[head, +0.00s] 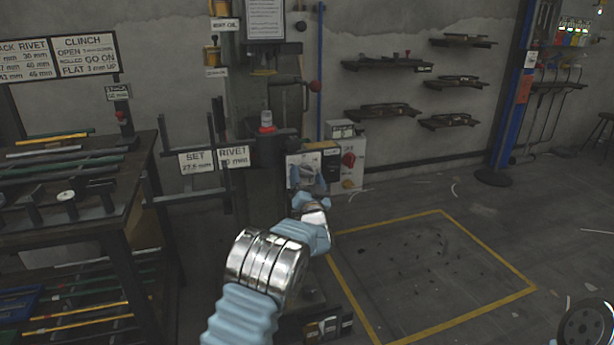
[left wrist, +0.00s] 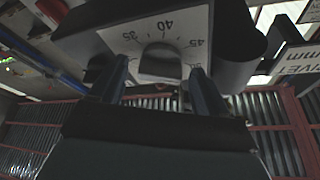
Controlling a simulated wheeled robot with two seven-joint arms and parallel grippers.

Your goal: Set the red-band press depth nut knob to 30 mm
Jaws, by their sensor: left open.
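The depth knob (left wrist: 160,64) is a grey, round-ended piece on a white dial plate (left wrist: 112,36) in the left wrist view. The scale marks 35, 40 and 45 show around it; no pointer reading can be made out. My left gripper (left wrist: 160,72) is open, with one finger on each side of the knob; whether they touch it is unclear. In the head view the left gripper (head: 307,182) is in front of the press's white dial plate (head: 330,152) and hides the knob. The press (head: 266,145) is dark with a red-topped part. My right gripper is not in view.
Signs reading SET 27.5 mm and RIVET (head: 234,156) hang left of the press. A white box with a red switch (head: 349,160) stands right of it. A workbench (head: 75,225) with tools is at left.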

